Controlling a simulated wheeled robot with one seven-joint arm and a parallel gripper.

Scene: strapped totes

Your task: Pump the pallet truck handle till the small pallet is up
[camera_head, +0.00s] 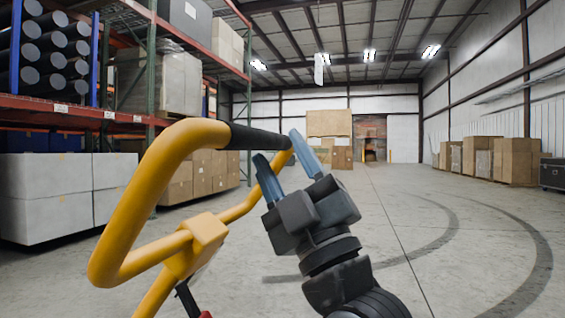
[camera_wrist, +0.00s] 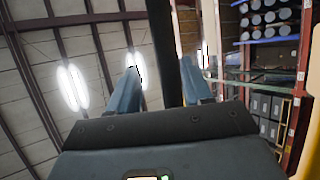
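The pallet truck handle is a bent yellow tube loop (camera_head: 125,205) with a black grip section (camera_head: 257,139) along its top, at the left and centre of the head view. My gripper (camera_head: 278,146) is at the right end of the grip, its two blue fingers apart on either side of the bar. In the wrist view the dark grip (camera_wrist: 162,45) passes between the fingers (camera_wrist: 165,85), with a gap on the left finger's side. The right finger looks close to the bar; I cannot tell whether it touches. The small pallet and the truck's forks are out of view.
A tall rack (camera_head: 150,75) with black rolls, boxes and pale crates (camera_head: 60,190) stands on the left. Cardboard boxes (camera_head: 515,160) line the right wall. More boxes (camera_head: 330,125) stand at the back. The concrete floor (camera_head: 410,220) at centre right is clear.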

